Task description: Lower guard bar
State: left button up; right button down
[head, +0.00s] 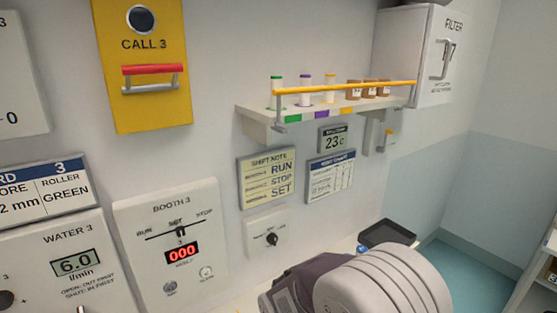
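The guard bar (345,88) is a yellow rod with grey end brackets, running along the front of a white wall shelf (262,128). It stands above the shelf's front edge, level with the upper part of the bottles behind it. Neither of my grippers can be made out. A pale, rounded body, likely part of my own arm, fills the bottom centre, well below the shelf, and hides what is behind it.
A yellow CALL 3 box (145,90) with a red handle is at upper left. The Booth 3 panel (170,245) is below it. A white filter cabinet (415,50) stands right of the shelf. A dark tray (388,233) lies below. Space before the shelf looks clear.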

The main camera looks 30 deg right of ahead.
aim_at(277, 92)
jog(key=l+z, duration=0.25)
jog(key=z, duration=0.2)
jog(key=i+l+z, duration=0.1)
jog(key=z, duration=0.35)
jog(key=i+l+z, duration=0.1)
jog(key=l+z, duration=0.2)
jog(key=z, duration=0.15)
jog(key=i+j+u, duration=0.1)
jog(key=j+u, duration=0.15)
jog(key=j, duration=0.15)
